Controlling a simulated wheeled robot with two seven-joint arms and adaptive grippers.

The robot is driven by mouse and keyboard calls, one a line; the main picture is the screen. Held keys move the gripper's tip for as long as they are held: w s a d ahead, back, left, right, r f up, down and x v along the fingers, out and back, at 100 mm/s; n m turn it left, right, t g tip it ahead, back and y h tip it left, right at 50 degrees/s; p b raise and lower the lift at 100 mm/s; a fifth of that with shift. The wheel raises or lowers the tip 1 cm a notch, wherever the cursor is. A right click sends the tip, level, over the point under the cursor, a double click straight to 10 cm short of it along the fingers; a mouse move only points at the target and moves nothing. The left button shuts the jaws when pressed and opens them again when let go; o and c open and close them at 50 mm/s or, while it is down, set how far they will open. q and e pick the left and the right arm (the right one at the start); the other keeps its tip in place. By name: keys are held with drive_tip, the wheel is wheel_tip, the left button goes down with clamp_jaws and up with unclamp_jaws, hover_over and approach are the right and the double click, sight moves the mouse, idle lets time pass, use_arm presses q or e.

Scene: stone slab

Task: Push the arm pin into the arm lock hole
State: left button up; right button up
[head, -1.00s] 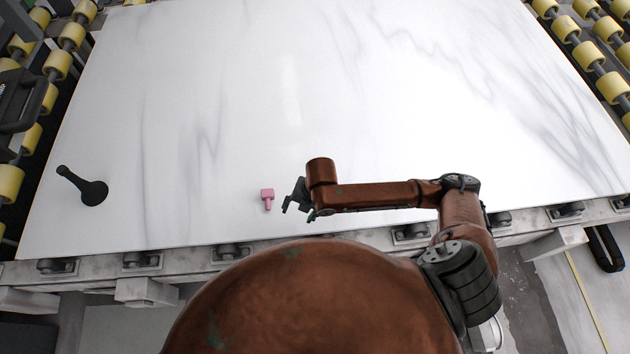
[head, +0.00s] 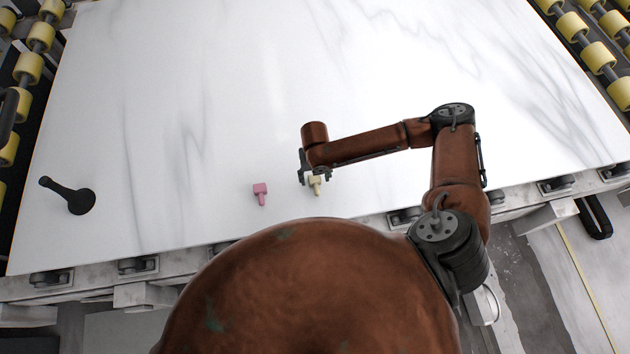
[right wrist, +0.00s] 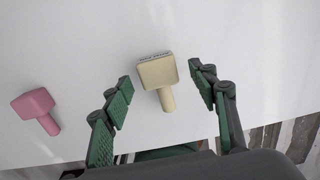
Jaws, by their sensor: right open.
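A small pale yellow piece (head: 315,185) with a blocky head and a round stem lies on the white stone slab (head: 230,90). A similar pink piece (head: 260,193) lies to its left. I cannot tell which is the arm pin, and no lock hole can be made out. My right gripper (head: 314,177) is open and empty over the yellow piece. In the right wrist view the yellow piece (right wrist: 157,72) sits between the spread green-padded fingers (right wrist: 160,80), apart from both. The pink piece (right wrist: 36,108) is outside them at left. My left gripper is out of view.
A black flared object (head: 70,196) lies on the slab at far left. Yellow rollers (head: 607,60) line both sides, and a metal frame with small rollers (head: 138,266) runs along the near edge. The slab's middle and back are clear.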

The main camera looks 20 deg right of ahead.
drive_tip(key=shift+s+f, duration=0.1)
drive_tip(key=shift+f, duration=0.7)
drive_tip(key=shift+c, duration=0.3)
drive_tip(key=c, duration=1.4)
drive_tip(key=shift+r, duration=0.1)
